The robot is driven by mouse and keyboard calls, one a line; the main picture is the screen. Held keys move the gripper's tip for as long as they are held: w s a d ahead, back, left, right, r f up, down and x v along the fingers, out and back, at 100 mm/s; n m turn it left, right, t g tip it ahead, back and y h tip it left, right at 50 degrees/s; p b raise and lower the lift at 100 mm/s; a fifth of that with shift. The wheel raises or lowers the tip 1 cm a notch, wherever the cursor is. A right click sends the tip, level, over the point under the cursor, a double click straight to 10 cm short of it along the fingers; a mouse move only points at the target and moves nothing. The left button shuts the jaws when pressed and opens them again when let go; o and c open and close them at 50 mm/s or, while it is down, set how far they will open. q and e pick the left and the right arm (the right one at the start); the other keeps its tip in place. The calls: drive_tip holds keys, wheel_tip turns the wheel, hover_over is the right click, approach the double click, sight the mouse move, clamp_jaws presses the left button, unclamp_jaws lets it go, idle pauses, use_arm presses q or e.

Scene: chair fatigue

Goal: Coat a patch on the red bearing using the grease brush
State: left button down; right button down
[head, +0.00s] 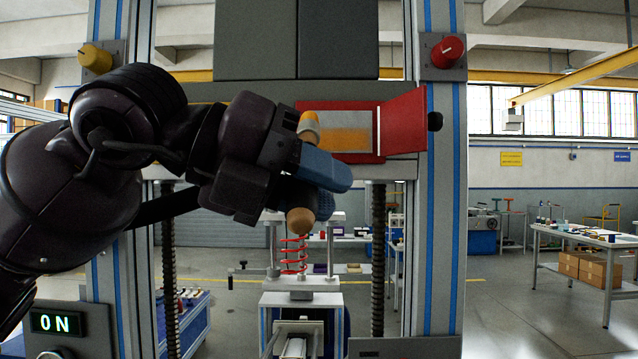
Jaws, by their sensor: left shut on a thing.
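The red bearing (405,118) is mounted on the machine frame at upper centre, right of my left gripper. Its grey face (350,120) carries an orange-yellow smeared band across its lower part. My left gripper (322,182), with blue fingers, is shut on the grease brush (300,221). The brush's rounded wooden handle end points down below the fingers. Its orange tip and pale collar show above them, overlapping the left end of the grey face. I cannot tell whether the tip touches it. The fingers hide the brush's middle. My right gripper is out of view.
A yellow knob (95,57) and a red knob (447,50) sit on the frame's left and right posts. A display (56,322) at lower left reads ON. A red spring (293,254) stands below the gripper. A workbench (590,236) stands far right.

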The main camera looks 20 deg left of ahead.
use_arm(q)
drive_tip(key=s, duration=0.1)
drive_tip(key=s+d, duration=0.1)
drive_tip(key=s, duration=0.1)
idle(0.5)
drive_tip(key=shift+w+a, duration=0.1)
idle(0.4)
